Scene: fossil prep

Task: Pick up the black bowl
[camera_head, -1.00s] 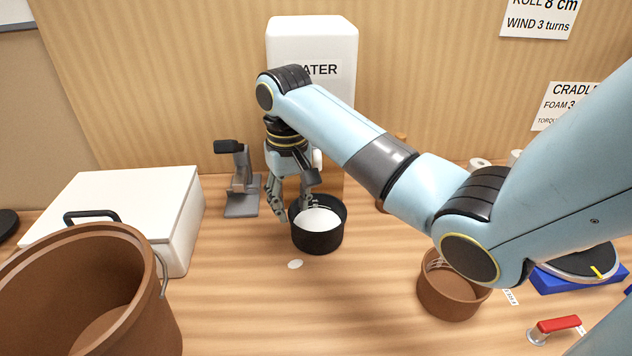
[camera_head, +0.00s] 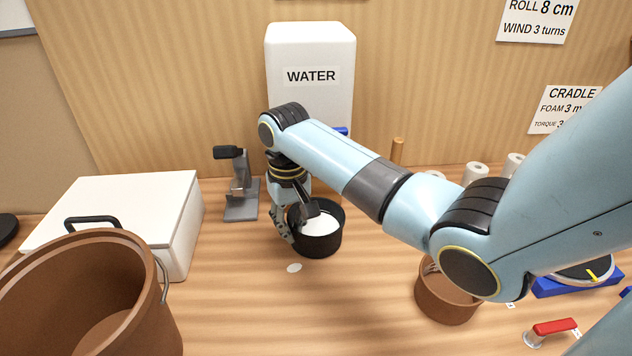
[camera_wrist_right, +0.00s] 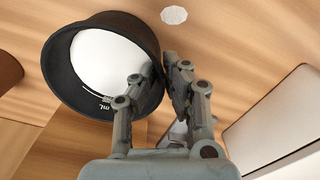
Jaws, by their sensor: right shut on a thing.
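The black bowl (camera_head: 318,245) stands upright on the wooden table in front of the water container, with white material inside. My right gripper (camera_head: 297,222) comes down on its left rim in the head view and is shut on the bowl's wall, one finger inside and one outside. In the right wrist view the bowl (camera_wrist_right: 62,75) shows a white inside with printed measuring marks, and the gripper's fingers (camera_wrist_right: 160,75) straddle its wall. The bowl appears to rest on the table. My left gripper is not in view.
A white WATER container (camera_head: 310,100) stands behind. A grey stand (camera_head: 241,190) and a white box (camera_head: 130,210) are left of the bowl; a brown bucket (camera_head: 90,290) is at front left. A brown pot (camera_head: 445,300) sits right. A white disc (camera_head: 294,268) lies in front.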

